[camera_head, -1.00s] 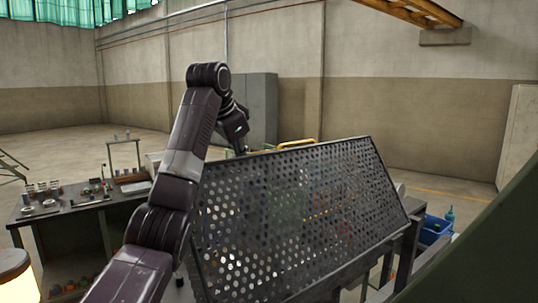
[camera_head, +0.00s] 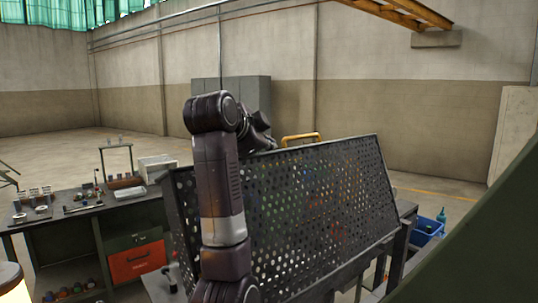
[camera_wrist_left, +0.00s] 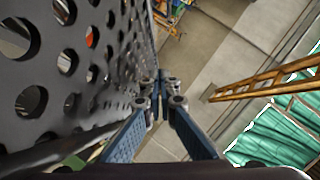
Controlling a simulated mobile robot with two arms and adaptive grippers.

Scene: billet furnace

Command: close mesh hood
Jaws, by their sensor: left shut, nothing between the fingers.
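The mesh hood (camera_head: 325,200) is a black perforated panel in a dark frame, standing tilted in the middle of the head view. My left arm reaches up in front of its left part. My left gripper (camera_head: 264,143) is at the hood's top edge, its fingertips mostly hidden there. In the left wrist view the gripper (camera_wrist_left: 162,100) is shut with nothing between its fingers, close beside the perforated panel (camera_wrist_left: 75,60). Whether it touches the panel is unclear. My right gripper is not in view.
A yellow bar (camera_head: 301,138) shows just behind the hood's top edge. A workbench (camera_head: 90,211) with small items and a red drawer (camera_head: 138,260) stands at the left. A blue bin (camera_head: 427,230) sits at the right. Open floor lies behind.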

